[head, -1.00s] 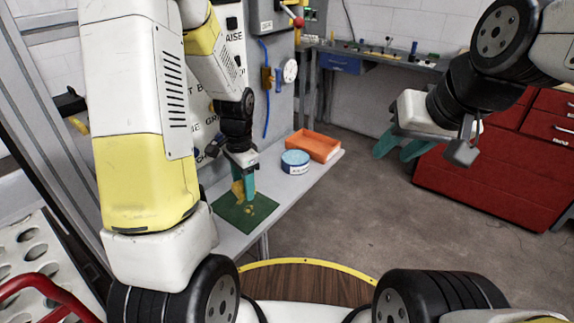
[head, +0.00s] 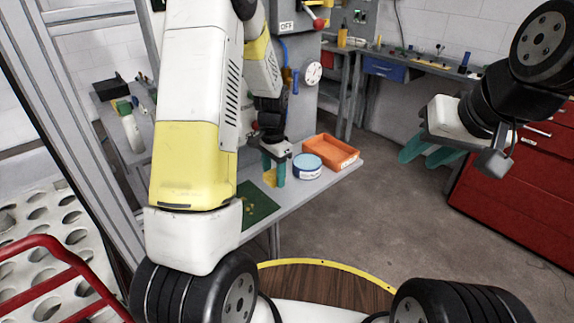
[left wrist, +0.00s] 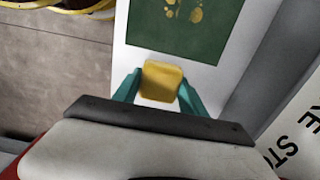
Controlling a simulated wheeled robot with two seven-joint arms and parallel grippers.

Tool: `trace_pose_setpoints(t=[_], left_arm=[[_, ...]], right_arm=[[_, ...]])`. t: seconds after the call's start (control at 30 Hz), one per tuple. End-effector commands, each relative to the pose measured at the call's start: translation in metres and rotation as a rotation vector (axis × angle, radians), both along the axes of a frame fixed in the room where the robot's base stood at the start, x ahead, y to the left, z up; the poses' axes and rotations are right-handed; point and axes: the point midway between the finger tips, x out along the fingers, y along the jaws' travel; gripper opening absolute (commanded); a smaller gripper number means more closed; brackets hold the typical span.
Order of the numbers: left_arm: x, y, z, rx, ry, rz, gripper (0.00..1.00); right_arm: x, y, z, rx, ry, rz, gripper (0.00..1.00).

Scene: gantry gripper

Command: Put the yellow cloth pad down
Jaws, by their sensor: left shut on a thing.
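The yellow cloth pad (left wrist: 161,82) is between the teal fingers of my left gripper (left wrist: 158,88) in the left wrist view. In the head view the pad (head: 270,177) shows at the fingertips of my left gripper (head: 274,176), which is shut on it. They are over the narrow light shelf (head: 300,194), beside the dark green mat (head: 258,205); I cannot tell whether the pad touches the shelf. The mat (left wrist: 178,30) carries yellow spots. My right gripper (head: 427,154) is open and empty, over the floor at the right.
A blue and white round tin (head: 307,168) and an orange tray (head: 331,153) stand on the shelf, right of my left gripper. A grey upright panel borders the shelf. A red cabinet (head: 510,190) stands at the right.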

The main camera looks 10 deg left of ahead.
Motion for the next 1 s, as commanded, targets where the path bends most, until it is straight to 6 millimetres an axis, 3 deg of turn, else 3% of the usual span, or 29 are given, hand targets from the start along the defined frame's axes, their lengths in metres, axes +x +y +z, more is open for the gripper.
trace_pose_setpoints(t=[0.3, 0.5, 0.9, 0.93, 1.0], left_arm=[[0.028, -0.007, -0.003, -0.001, 0.001, 0.0, 0.05], [0.025, -0.006, -0.034, 0.0, 0.005, -0.001, 0.05], [0.026, -0.006, -0.041, 0.0, 0.001, -0.001, 0.05], [0.026, -0.006, -0.041, 0.0, 0.001, -0.001, 0.55], [0.026, -0.006, -0.04, 0.0, 0.001, -0.001, 0.69]], right_arm=[[0.0, 0.0, 0.0, 0.0, 0.0, 0.0, 0.36], [0.0, 0.0, 0.0, 0.0, 0.0, 0.0, 0.36], [0.0, 0.0, 0.0, 0.0, 0.0, 0.0, 0.36], [0.0, 0.0, 0.0, 0.0, 0.0, 0.0, 0.36], [0.0, 0.0, 0.0, 0.0, 0.0, 0.0, 0.36]])
